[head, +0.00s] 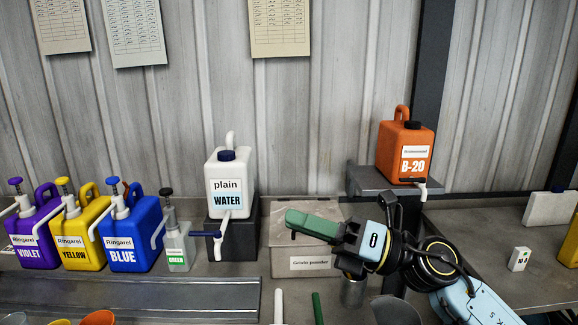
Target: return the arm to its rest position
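My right arm comes in from the lower right, and its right gripper (305,225) points left in front of the gelato powder box (300,263). A green, elongated part shows at the gripper's front end, beyond black finger parts. I cannot tell whether the fingers are parted, or whether the green part is a held thing. The gripper overlaps the box's top in the picture; whether it touches it is unclear. My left gripper is not in view.
Violet (32,235), yellow (82,238) and blue (133,235) pump containers and a small green-labelled bottle (176,245) stand left. The plain water jug (231,180) is on a black block. The orange B-20 jug (404,153) is on a raised shelf. A metal cup (352,292) is below my gripper.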

